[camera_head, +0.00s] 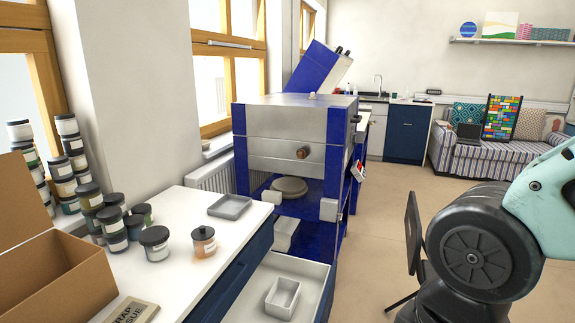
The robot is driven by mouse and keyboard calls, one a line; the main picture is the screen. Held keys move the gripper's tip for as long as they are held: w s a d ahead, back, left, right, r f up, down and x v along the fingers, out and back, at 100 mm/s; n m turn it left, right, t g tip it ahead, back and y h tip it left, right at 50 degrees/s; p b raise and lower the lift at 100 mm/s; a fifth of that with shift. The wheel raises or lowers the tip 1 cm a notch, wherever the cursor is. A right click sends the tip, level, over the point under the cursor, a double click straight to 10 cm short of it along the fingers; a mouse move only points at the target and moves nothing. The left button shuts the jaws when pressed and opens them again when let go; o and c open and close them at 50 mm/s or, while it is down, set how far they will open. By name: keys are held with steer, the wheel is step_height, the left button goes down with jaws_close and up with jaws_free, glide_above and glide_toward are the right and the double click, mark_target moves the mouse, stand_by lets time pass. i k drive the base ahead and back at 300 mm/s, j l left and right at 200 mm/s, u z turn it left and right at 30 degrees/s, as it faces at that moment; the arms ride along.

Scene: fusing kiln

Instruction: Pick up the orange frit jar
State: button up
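The orange frit jar (204,242) stands upright on the white worktop, near its right edge. It is a short clear jar with orange contents, a pale label and a dark lid. A larger jar with a black lid (155,243) stands just to its left, apart from it. My gripper is not in view. Only part of my arm shows at the right side of the picture, well away from the jar.
Several stacked jars (90,205) stand behind and left. A grey tray (230,207) sits behind the orange jar. The blue kiln (295,135) stands beyond; an open drawer (250,290) juts out right.

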mark_target(206, 249)
steer(key=k+u, duration=0.35)
steer(key=i+l+u, duration=0.15)
steer(key=i+l, duration=0.15)
steer(key=i, duration=0.25)
steer(key=i+l+u, duration=0.1)
steer(key=i+l, duration=0.3)
steer(key=i, duration=0.15)
steer(key=i+l+u, duration=0.15)
steer(key=i+l, duration=0.25)
steer(key=i, duration=0.15)
